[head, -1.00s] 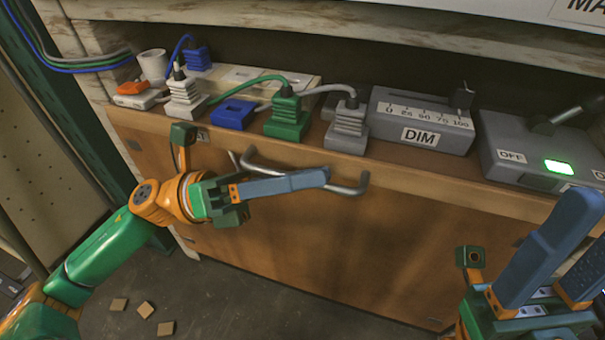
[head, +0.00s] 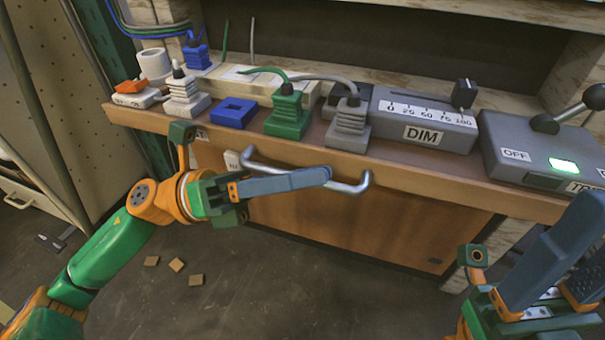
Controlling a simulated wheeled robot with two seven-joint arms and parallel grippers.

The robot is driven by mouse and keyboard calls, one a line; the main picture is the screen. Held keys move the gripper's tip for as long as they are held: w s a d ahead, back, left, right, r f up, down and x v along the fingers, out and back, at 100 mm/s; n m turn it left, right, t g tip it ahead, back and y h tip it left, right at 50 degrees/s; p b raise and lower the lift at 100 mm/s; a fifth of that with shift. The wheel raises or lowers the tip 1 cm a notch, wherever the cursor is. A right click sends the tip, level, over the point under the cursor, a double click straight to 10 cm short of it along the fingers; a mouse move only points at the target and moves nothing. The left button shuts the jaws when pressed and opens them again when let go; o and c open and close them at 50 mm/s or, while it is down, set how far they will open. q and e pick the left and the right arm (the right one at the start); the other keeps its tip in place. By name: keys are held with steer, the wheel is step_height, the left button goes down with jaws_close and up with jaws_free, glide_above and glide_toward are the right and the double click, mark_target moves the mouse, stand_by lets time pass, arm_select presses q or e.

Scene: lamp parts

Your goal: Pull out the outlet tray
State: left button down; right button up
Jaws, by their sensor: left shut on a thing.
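The outlet tray (head: 395,178) is a brown wooden shelf across the upper middle of the head view. It sticks out in front of the cabinet. A grey bar handle (head: 352,188) is on its front. My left gripper (head: 322,176) is shut on this handle; its fingers hide the bar's middle. On the tray are a white plug (head: 185,98), a blue socket (head: 233,112), a green plug (head: 287,115) and a grey plug (head: 348,125). My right gripper (head: 572,245) is open and empty at the lower right, apart from the tray.
The grey DIM slider box (head: 423,120) and a grey switch box (head: 545,150) with a lit green light stand on the tray's right. A white cup (head: 154,64) stands at the left end. Small brown blocks (head: 177,265) lie on the otherwise mostly clear floor.

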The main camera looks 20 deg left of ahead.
arm_select(q)
steer(key=shift+s, duration=0.2)
steer(key=c, duration=1.2)
jaws_free()
steer(key=v, duration=0.7)
steer(key=shift+a, duration=0.1)
